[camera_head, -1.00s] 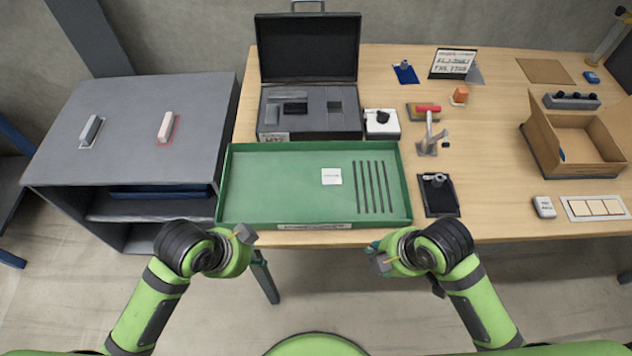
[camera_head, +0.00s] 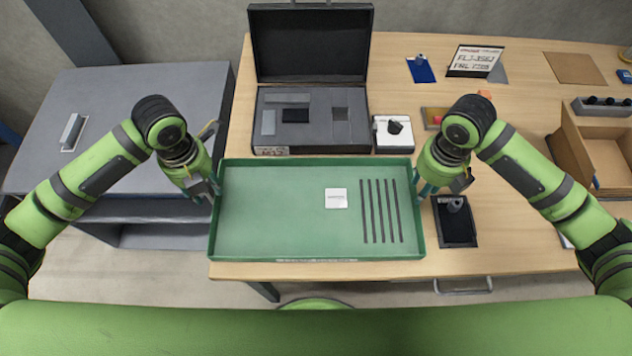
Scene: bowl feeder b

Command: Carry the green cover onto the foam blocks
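The green cover (camera_head: 285,200) lies on the front of the wooden table like a shallow tray with raised rims. It carries a white label and several dark slots. My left gripper (camera_head: 208,188) is at its left rim, with fingertips close to the edge. My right gripper (camera_head: 424,186) is at its right rim. I cannot tell whether either gripper has closed on a rim. A grey block (camera_head: 74,129) lies on the grey cabinet at left and may be one of the foam blocks. My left arm covers the spot where a second, reddish-bottomed block showed.
The grey cabinet (camera_head: 55,100) stands left of the table. An open black case (camera_head: 310,50) stands behind the cover. A white box with a dark knob (camera_head: 393,132) and a black tray (camera_head: 457,222) sit close to its right. A cardboard box (camera_head: 597,150) is farther right.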

